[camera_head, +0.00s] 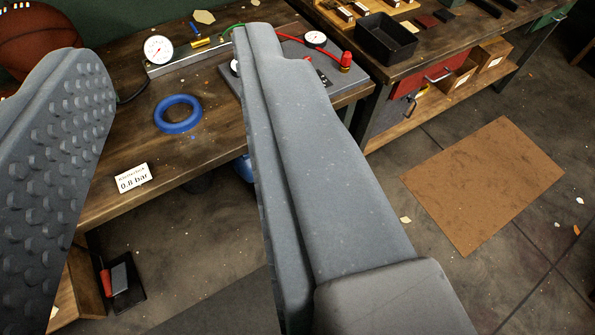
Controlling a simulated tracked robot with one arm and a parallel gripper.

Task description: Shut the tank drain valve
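My gripper (165,55) is open and empty, with its two large grey fingers wide apart over the workbench. The left finger shows a bumpy pad, and the right finger crosses the middle of the view. I cannot clearly make out a tank drain valve. A blue rounded object (243,168), possibly part of a tank, shows under the bench edge, mostly hidden behind the right finger. A grey panel (350,80) on the bench carries a red fitting (346,61) and a gauge (316,39). The right finger covers part of this panel.
The workbench (110,150) holds a blue ring (178,114), another gauge (158,48), a "0.8 bar" card (133,178) and a basketball (38,42). A second bench with a black tray (380,38) stands right. A brown mat (485,185) lies on open floor.

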